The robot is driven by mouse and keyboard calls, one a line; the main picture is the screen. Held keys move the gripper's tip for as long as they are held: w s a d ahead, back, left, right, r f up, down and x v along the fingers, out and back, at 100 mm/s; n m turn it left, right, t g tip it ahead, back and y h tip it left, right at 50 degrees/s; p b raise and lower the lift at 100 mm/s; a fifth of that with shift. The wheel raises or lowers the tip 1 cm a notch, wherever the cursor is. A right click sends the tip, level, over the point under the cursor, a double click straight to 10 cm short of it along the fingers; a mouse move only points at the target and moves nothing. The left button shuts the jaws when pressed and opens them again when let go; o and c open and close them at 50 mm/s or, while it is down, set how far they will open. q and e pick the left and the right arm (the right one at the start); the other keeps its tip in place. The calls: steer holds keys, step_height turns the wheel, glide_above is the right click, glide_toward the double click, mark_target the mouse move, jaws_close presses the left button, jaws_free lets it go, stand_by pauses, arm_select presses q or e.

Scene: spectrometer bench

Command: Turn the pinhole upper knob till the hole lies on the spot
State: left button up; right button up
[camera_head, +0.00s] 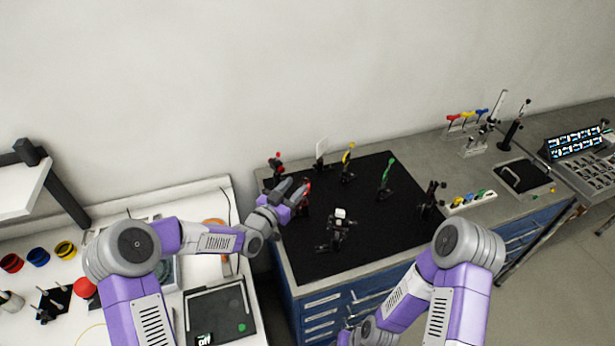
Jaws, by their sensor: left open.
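A black breadboard (335,255) on the bench carries several small upright optic mounts. My left gripper (301,194) is open at the board's left side, right by a mount with a red top (306,187). The gripper hides part of that mount, and I cannot tell whether they touch. Which mount is the pinhole, its upper knob, the hole and the spot are too small to make out. My right arm's end (348,337) is low at the bottom edge, and its fingers do not show clearly.
Other mounts stand close by: a red-topped one (276,165), a yellow one (347,162), a green one (387,174), a dark one (430,196) and a white-topped one (339,226). The board's front right is bare. A white table (205,200) adjoins at left.

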mark_target(303, 180)
arm_select(q)
steer(key=w, duration=0.1)
steer(key=w+d+f, duration=0.1)
steer(key=shift+w+d+f, duration=0.1)
steer(key=shift+w+f, duration=0.1)
steer(key=shift+w, duration=0.2)
steer(key=shift+p+x, duration=0.5)
steer(key=shift+x, duration=2.2)
arm_select(e)
steer(key=shift+w, duration=0.5)
arm_select(q)
steer(key=shift+f, duration=0.1)
steer(key=shift+c, duration=0.2)
jaws_close()
arm_select(e)
steer(key=shift+f, duration=0.1)
